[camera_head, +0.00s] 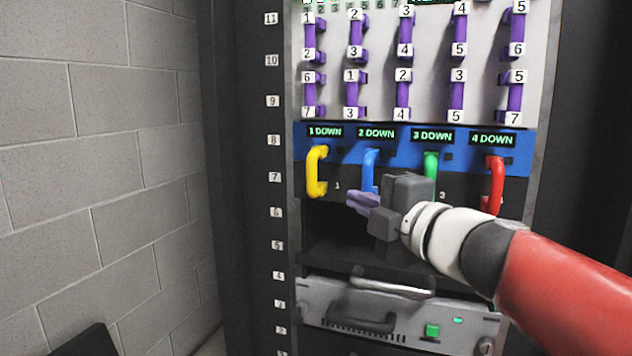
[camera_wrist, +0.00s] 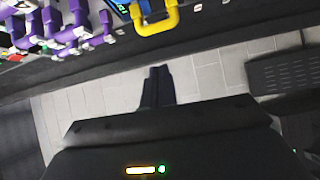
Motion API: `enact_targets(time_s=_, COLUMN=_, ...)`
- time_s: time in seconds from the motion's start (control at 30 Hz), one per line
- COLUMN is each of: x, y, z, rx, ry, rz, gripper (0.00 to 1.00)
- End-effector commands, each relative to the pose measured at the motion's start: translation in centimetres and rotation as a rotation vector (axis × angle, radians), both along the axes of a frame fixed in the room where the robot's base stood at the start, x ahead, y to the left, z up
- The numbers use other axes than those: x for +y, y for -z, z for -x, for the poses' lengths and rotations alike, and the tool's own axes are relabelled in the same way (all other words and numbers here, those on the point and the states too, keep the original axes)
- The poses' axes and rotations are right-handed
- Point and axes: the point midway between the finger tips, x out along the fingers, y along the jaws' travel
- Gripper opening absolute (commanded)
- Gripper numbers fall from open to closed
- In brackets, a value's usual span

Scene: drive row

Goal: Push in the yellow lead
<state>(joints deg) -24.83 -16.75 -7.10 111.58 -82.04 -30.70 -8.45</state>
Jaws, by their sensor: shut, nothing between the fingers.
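The yellow lead (camera_head: 313,172) is a thick, handle-shaped loop at the left of the row of coloured leads, under the display reading "1 DOWN" (camera_head: 325,132). Its upper end meets the blue strip and its lower end is on the dark panel beside a small "1". I cannot tell how deep either end sits. My gripper (camera_head: 352,201) is shut and empty, just right of and slightly below the yellow lead, apart from it. In the wrist view the yellow lead (camera_wrist: 155,22) is at the top, beyond the shut fingertips (camera_wrist: 157,72).
A blue lead (camera_head: 370,168) is behind my gripper, partly hidden. Green (camera_head: 431,164) and red (camera_head: 495,180) leads are to the right. Purple leads (camera_head: 404,91) fill the panel above. An open dark bay and a grey drawer unit (camera_head: 325,305) are below. A block wall (camera_head: 90,150) stands left.

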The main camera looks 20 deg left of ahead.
Motion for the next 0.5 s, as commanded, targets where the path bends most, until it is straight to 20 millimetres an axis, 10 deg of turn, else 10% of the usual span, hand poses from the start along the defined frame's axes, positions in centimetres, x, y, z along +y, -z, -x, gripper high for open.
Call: enact_targets(time_s=0.5, x=6.8, y=0.3, z=-3.8, rx=-0.025, ry=-0.063, rz=0.042, gripper=0.0)
